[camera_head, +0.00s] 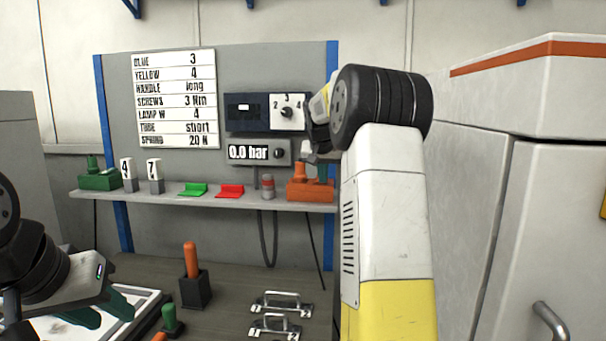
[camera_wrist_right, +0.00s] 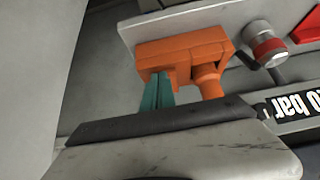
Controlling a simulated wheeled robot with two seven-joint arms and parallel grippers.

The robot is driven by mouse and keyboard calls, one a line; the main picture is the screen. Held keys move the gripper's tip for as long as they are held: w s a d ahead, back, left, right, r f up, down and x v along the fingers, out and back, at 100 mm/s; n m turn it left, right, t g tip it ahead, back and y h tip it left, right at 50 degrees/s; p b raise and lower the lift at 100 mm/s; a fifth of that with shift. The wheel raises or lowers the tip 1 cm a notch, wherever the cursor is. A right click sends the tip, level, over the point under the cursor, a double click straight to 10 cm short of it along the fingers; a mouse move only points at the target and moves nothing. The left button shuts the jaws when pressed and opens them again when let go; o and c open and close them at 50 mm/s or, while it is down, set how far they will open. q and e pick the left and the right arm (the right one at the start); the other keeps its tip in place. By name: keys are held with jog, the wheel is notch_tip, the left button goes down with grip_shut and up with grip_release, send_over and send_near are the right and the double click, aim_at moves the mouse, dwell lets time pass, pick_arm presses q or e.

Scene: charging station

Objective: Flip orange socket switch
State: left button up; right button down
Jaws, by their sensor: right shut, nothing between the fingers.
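The orange socket (camera_head: 308,190) is a box with an upright orange round post, at the right end of the shelf. In the right wrist view the orange socket (camera_wrist_right: 180,48) appears with its post (camera_wrist_right: 207,80) beside my fingers. My right gripper (camera_head: 323,172) is shut and empty, its teal fingertips at the box beside the post. In the right wrist view my right gripper (camera_wrist_right: 158,90) overlaps the box's edge; contact cannot be told. The switch itself is not clearly distinguishable. My left gripper (camera_head: 103,308) is low at the left, its teal fingers apart and empty.
The shelf (camera_head: 215,203) also bears a green socket (camera_head: 98,178), number blocks (camera_head: 143,178), green (camera_head: 193,190) and red (camera_head: 230,190) holders and a red-banded cylinder (camera_head: 268,188). The panel with a dial (camera_head: 287,112) and gauge (camera_head: 258,152) is above. A white cabinet (camera_head: 540,210) stands right.

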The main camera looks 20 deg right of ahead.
jog(key=shift+r, duration=0.85)
jog(key=shift+s, duration=0.1)
jog(key=v, duration=0.7)
jog(key=shift+s+r, duration=0.15)
jog(key=shift+r, duration=0.15)
jog(key=shift+a, duration=0.1)
jog(key=s+a+f+n+y, duration=0.1)
jog(key=s+a+f, duration=0.4)
jog(key=s, duration=0.6)
jog(key=s+a+f+n+y, duration=0.2)
jog(key=s+a+f, duration=0.3)
jog(key=s, duration=0.7)
jog(key=s+a+f+n+y, duration=0.2)
jog(key=s+a+f, duration=0.3)
jog(key=s+a, duration=0.3)
jog(key=s, duration=0.4)
jog(key=shift+a+n, duration=0.4)
